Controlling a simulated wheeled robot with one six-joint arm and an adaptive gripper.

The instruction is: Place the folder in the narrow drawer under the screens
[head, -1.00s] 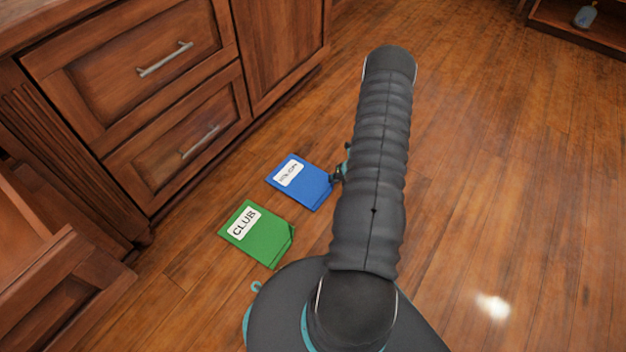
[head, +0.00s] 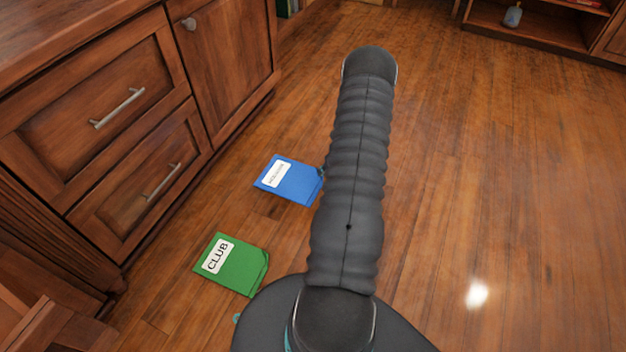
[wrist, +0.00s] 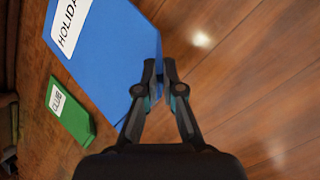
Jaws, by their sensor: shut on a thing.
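A blue folder (head: 288,180) with a white label shows left of my arm in the head view. In the wrist view the blue folder (wrist: 110,50) is large and close, its label reading "HOLIDA" before the frame cuts it off. My gripper (wrist: 158,72) is shut on the folder's edge. In the head view my arm hides the gripper. A green folder (head: 236,266) labelled "CLUB" lies on the floor at the lower left; it also shows in the wrist view (wrist: 72,118), farther off than the blue one. No screens show.
A wood cabinet (head: 150,120) with two closed handled drawers and a door stands at the left. An open wooden piece (head: 30,325) juts in at the lower left. A shelf with a bottle (head: 513,16) is far right. The wood floor (head: 480,180) at right is clear.

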